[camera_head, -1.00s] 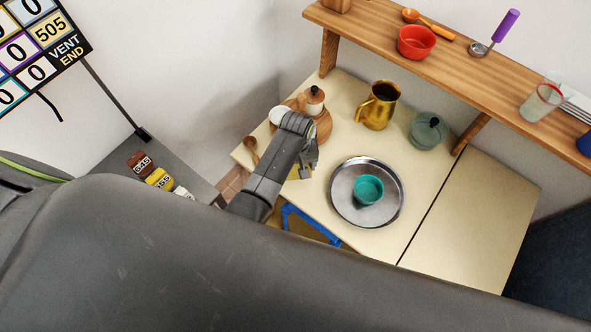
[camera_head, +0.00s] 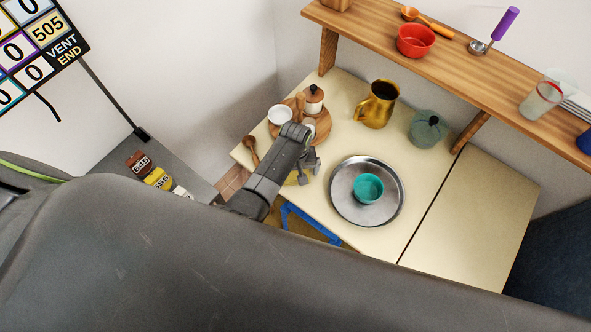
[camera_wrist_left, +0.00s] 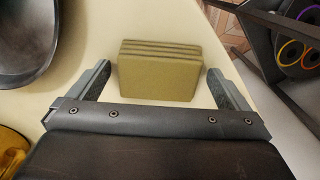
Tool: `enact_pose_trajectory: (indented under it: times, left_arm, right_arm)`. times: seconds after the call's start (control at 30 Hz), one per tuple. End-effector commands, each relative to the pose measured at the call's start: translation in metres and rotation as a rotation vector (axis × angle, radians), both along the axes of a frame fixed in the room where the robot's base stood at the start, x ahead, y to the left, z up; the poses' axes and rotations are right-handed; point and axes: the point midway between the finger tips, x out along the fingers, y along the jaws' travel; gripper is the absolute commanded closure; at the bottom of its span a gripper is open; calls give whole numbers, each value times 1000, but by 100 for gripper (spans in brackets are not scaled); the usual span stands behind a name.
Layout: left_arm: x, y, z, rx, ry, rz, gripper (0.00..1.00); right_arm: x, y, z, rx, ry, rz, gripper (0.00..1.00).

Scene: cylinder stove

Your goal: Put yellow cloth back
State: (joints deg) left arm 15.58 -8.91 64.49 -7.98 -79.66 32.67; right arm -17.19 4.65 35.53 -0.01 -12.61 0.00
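The yellow cloth (camera_wrist_left: 158,72) shows in the left wrist view as a folded, olive-yellow stack lying on the cream counter. In the head view only a little of it shows beside my gripper. My left gripper (camera_head: 309,174) is low over the counter's front part, left of the steel tray. In the left wrist view its two fingers (camera_wrist_left: 158,84) are spread wide, with the cloth between and just ahead of the tips. There is a gap on both sides, so it is not gripped. My right gripper is not in view.
A steel tray (camera_head: 382,215) with a teal bowl (camera_head: 368,188) stands right of the gripper. A round wooden board (camera_head: 324,124) with small pots, a brass jug (camera_head: 377,105) and a green lidded pot (camera_head: 427,130) stand behind. A wooden spoon (camera_head: 249,146) lies left. A shelf (camera_head: 455,70) overhangs the back.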

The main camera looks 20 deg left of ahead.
Motion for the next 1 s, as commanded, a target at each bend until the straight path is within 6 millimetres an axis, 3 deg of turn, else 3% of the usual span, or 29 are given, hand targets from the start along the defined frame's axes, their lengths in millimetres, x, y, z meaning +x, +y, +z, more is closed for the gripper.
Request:
enact_pose_trajectory:
  times: [0.37,1.0]
  left_arm:
    - [0,0,8,0,-1,0,2]
    - [1,0,109,-1,-4,0,2]
  right_arm:
    - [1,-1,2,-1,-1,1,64]
    - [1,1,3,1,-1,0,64]
